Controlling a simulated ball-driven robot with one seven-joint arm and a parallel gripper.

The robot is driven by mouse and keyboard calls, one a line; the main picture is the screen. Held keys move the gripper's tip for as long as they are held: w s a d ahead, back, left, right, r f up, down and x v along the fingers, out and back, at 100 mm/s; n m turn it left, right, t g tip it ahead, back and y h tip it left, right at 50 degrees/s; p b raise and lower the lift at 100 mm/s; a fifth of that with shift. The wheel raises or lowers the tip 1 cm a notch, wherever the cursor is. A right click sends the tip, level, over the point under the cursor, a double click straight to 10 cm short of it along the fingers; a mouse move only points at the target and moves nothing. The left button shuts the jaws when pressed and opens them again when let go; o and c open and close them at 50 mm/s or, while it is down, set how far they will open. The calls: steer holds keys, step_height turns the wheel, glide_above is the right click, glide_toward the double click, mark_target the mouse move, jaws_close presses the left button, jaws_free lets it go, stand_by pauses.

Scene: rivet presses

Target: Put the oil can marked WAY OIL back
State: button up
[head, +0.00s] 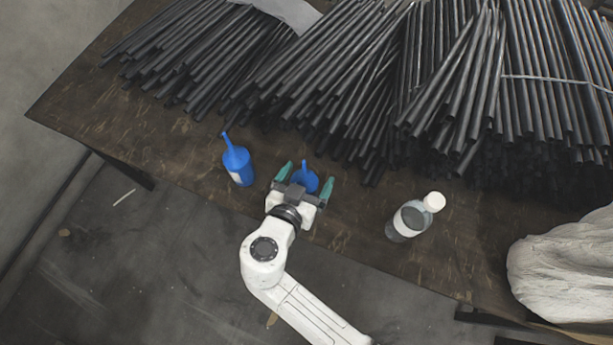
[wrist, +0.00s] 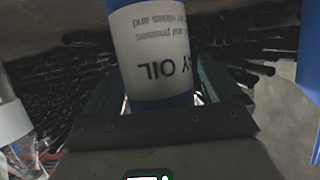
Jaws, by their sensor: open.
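A blue oil can (head: 306,183) with a narrow spout stands on the dark table between the two green fingers of my gripper (head: 306,176). In the wrist view this can (wrist: 160,55) fills the middle, its white label upside down; "OIL" and the end of the word before it can be read. The fingers are open, one on each side of the can; whether they touch it I cannot tell. A second blue can (head: 237,163) with a spout stands to the left, its lettering unreadable. Its blue side also shows at the right edge of the wrist view (wrist: 311,70).
A clear bottle with a white cap (head: 408,220) stands to the right, also at the wrist view's left edge (wrist: 12,122). Bundles of dark rods (head: 340,75) cover the back of the table. A pale sack (head: 565,268) lies at far right. The table's left front (head: 130,135) is clear.

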steer(key=b+v, duration=0.1)
steer(key=v, duration=1.1)
